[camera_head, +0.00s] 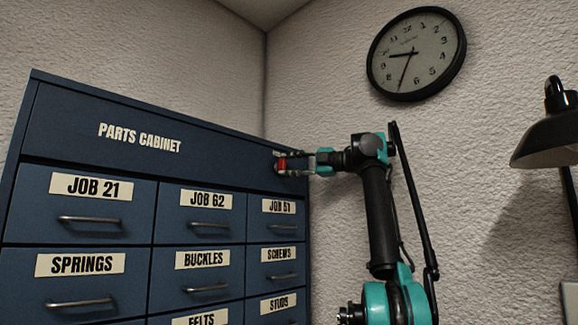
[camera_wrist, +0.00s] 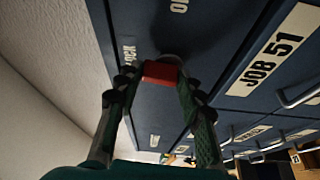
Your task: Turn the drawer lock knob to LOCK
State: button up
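The red lock knob (camera_wrist: 160,72) is on the blue cabinet's front, at the top right corner above the JOB 51 drawer. It also shows as a small red patch in the head view (camera_head: 283,166). My gripper (camera_head: 281,162) reaches it from the right. In the wrist view its two fingers (camera_wrist: 161,80) stand on either side of the knob and appear to touch it. A LOCK label (camera_wrist: 128,55) is left of the knob, and a partly cut-off label beginning with O (camera_wrist: 180,6) is above it. Which label the knob points to cannot be told.
The cabinet (camera_head: 215,154) has rows of labelled drawers with bar handles, including JOB 51 (camera_head: 278,206) just below the knob. A textured wall with a clock (camera_head: 416,53) is behind, and a lamp (camera_head: 548,140) stands at the far right.

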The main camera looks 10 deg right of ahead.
jog(key=o, duration=0.5)
jog(key=shift+c, duration=0.2)
jog(key=v, duration=0.7)
jog(key=shift+s+d, duration=0.15)
jog(key=shift+d, duration=0.1)
